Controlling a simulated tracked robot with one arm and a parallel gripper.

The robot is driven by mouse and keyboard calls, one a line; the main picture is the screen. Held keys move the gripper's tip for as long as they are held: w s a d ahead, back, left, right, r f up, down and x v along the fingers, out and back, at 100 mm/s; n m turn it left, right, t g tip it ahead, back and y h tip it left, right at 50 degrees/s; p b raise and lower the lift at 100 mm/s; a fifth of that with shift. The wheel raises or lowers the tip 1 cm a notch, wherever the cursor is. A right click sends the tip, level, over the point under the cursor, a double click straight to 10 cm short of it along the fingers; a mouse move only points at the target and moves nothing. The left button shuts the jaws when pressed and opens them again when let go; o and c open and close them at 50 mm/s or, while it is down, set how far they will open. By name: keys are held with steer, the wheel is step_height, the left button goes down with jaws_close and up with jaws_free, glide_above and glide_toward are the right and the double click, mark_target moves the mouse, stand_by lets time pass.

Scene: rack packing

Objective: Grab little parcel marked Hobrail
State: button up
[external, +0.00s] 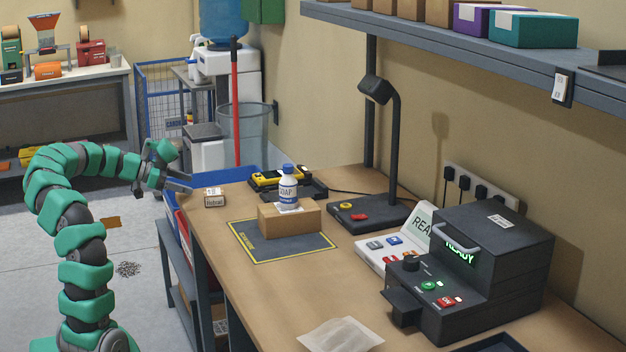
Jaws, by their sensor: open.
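The little parcel marked Hobrail (214,198) is a small white box with dark print and a brownish top. It sits on the wooden table near the far left edge. My gripper (178,178) is open and empty, up and to the left of the parcel, and apart from it. The parcel is in full view.
A brown carton (290,219) with a soap bottle (288,190) on it stands on a dark mat (262,247) right of the parcel. A yellow device (278,179) lies behind. A black lamp (396,140) and black printer (490,270) stand further right. Bare wood surrounds the parcel.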

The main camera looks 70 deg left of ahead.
mark_target(209, 192)
steer(key=x, duration=0.3)
steer(key=b+x, duration=0.1)
steer(key=x, duration=0.2)
steer(key=b+x, duration=0.1)
steer(key=x, duration=0.2)
steer(key=shift+w+d+f, duration=0.15)
steer(key=shift+w+f, duration=0.1)
steer(key=shift+f, duration=0.2)
steer(key=c, duration=1.1)
